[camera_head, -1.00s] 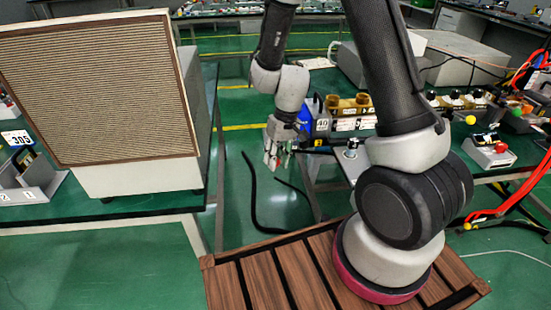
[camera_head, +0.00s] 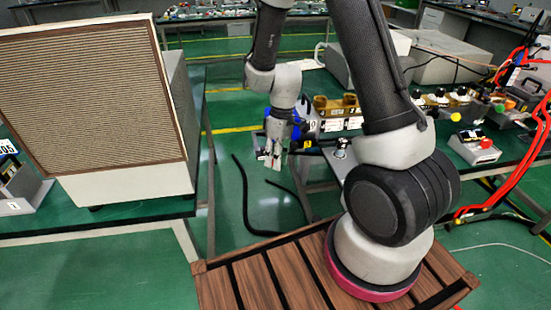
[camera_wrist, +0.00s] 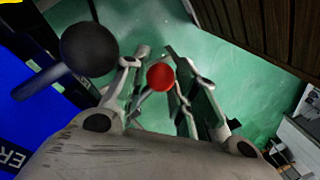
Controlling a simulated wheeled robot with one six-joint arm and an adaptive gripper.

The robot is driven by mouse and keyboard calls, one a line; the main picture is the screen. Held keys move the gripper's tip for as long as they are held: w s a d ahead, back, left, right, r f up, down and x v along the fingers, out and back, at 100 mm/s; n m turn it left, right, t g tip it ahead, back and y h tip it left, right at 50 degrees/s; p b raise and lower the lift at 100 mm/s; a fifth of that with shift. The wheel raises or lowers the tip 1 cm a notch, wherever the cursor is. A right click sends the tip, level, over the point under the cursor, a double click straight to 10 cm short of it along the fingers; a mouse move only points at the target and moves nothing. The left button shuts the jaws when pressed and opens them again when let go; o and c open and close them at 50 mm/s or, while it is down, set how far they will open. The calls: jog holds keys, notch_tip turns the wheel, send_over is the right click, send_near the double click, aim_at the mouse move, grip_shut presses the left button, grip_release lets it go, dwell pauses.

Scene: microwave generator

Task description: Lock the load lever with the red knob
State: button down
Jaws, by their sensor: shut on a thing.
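The red knob (camera_wrist: 160,77) is a small round ball in the wrist view, between the two fingers of my gripper (camera_wrist: 154,58). The fingers are shut on the lever with this knob; the exact contact and the lever's shaft are mostly hidden. In the head view my gripper (camera_head: 270,160) points down beside the left end of the blue-sided unit (camera_head: 305,112) on the bench, where the knob is too small to tell. A black ball knob on a dark rod (camera_wrist: 88,48) stands left of my fingers in the wrist view, close to the left finger.
A large beige slatted box (camera_head: 90,110) stands on the left bench. Green floor with black cables (camera_head: 243,195) lies between the benches. A small box with a red button (camera_head: 485,143) and red cables (camera_head: 495,185) are on the right.

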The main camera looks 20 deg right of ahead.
jog(key=shift+a, duration=0.1)
jog(key=c, duration=1.1)
grip_release()
jog(key=shift+c, duration=0.2)
notch_tip(320, 180, up, 8)
jog(key=w+d, duration=0.1)
